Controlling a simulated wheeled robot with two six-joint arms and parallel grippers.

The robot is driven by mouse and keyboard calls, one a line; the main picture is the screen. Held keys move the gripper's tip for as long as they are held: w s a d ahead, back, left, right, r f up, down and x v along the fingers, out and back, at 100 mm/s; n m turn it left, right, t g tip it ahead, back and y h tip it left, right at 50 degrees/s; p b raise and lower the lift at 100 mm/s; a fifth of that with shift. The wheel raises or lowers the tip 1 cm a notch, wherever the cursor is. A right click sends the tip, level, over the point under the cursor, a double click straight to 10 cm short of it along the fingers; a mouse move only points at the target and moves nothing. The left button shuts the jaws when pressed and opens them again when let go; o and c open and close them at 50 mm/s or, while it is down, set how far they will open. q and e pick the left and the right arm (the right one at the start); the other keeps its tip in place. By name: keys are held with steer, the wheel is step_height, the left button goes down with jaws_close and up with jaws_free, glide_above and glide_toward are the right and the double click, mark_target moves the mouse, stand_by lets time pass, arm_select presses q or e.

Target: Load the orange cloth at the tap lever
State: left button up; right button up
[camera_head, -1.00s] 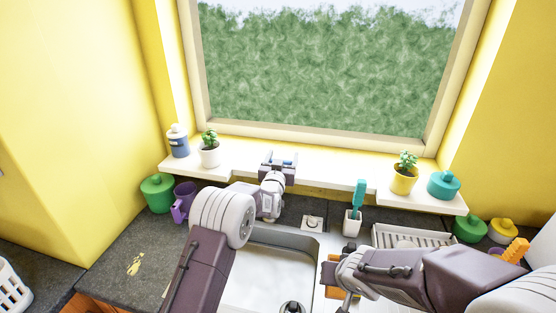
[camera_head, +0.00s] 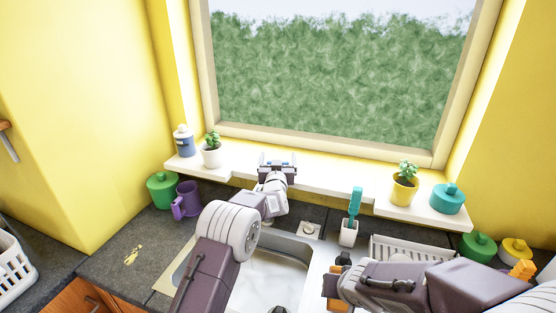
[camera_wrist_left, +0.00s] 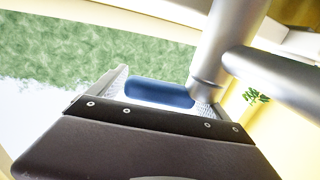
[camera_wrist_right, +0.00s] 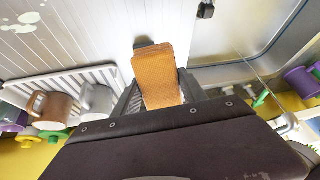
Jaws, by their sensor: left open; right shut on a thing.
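The orange cloth (camera_wrist_right: 157,78) is held in my right gripper (camera_wrist_right: 160,95), between its jaws in the right wrist view; a bit of orange (camera_head: 333,285) shows at that gripper in the head view, over the right side of the sink. My left gripper (camera_head: 277,166) is open by the windowsill behind the sink. In the left wrist view, a grey metal tube with a side arm, which looks like the tap (camera_wrist_left: 232,45), stands close at the jaws, beside a blue rounded bar (camera_wrist_left: 158,93). I cannot tell whether they touch. My left arm hides the tap in the head view.
A white holder with a teal brush (camera_head: 348,234) stands behind the sink. A dish rack (camera_head: 412,247) is right of it; the right wrist view shows a brown mug (camera_wrist_right: 50,108) and a grey mug (camera_wrist_right: 97,103) there. Potted plants (camera_head: 404,186) stand on the sill.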

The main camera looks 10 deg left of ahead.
arm_select(q)
steer(key=shift+d+f, duration=0.1)
arm_select(e)
steer(key=shift+d, duration=0.1)
steer(key=shift+f, duration=0.15)
step_height(320, 180, down, 3)
steer(key=b, duration=0.3)
steer(key=shift+f, duration=0.1)
arm_select(q)
steer(key=s+d, duration=0.1)
steer(key=s, duration=1.1)
steer(key=shift+d+b, duration=0.3)
steer(key=shift+d, duration=0.05)
